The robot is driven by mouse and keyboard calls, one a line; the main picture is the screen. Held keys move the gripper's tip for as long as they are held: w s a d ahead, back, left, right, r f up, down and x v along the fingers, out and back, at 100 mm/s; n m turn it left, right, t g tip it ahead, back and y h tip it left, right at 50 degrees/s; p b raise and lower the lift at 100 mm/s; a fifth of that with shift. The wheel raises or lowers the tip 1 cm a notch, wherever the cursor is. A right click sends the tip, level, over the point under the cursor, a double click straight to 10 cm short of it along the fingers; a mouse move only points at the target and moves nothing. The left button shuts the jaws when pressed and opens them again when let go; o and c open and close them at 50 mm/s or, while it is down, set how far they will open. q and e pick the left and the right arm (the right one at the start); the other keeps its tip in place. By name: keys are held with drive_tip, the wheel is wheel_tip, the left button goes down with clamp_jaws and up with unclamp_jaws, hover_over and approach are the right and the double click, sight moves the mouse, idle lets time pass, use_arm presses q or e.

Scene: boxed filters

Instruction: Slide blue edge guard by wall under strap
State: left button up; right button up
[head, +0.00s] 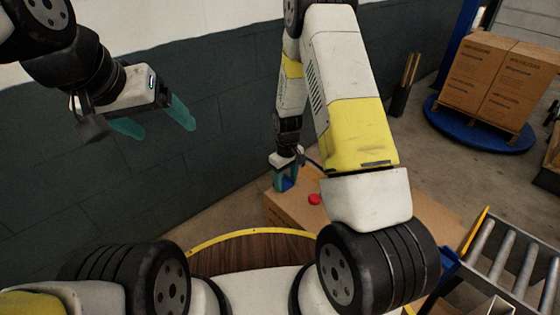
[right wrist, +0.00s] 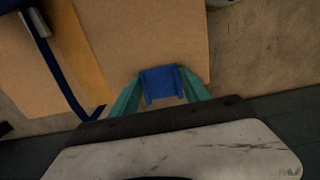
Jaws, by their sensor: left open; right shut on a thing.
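The blue edge guard (right wrist: 161,83) is held between the teal fingers of my right gripper (right wrist: 160,95), over the edge of a cardboard box (right wrist: 150,35). In the head view, my right gripper (head: 286,178) is at the far corner of the box (head: 278,208), close to the dark wall, with a little of the blue guard (head: 287,184) showing. A dark blue strap (right wrist: 65,85) runs over the box to the left of the guard in the right wrist view, apart from it. My left gripper (head: 155,119) is open and empty, raised in front of the wall.
A red round thing (head: 314,199) is on the box top. The dark wall (head: 120,165) stands close behind the box. A roller conveyor (head: 510,260) is at lower right. Stacked cartons (head: 500,80) stand on a blue round base (head: 440,120) at the back right.

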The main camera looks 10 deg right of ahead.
sight(313, 168)
drive_tip(key=shift+w+d, duration=0.55)
drive_tip(key=shift+d, duration=0.3)
drive_tip(key=shift+w+d, duration=0.55)
drive_tip(key=shift+d, duration=0.3)
drive_tip(key=shift+w+d, duration=0.55)
drive_tip(key=shift+d, duration=0.3)
drive_tip(key=shift+w+d, duration=0.55)
drive_tip(key=shift+d, duration=0.25)
drive_tip(key=shift+w+d, duration=0.55)
drive_tip(key=shift+d, duration=0.3)
drive_tip(key=shift+w+d, duration=0.55)
drive_tip(key=shift+d, duration=0.25)
drive_tip(key=shift+w+d, duration=0.55)
drive_tip(key=shift+d, duration=0.3)
drive_tip(key=o, duration=1.4)
drive_tip(key=shift+o, duration=0.2)
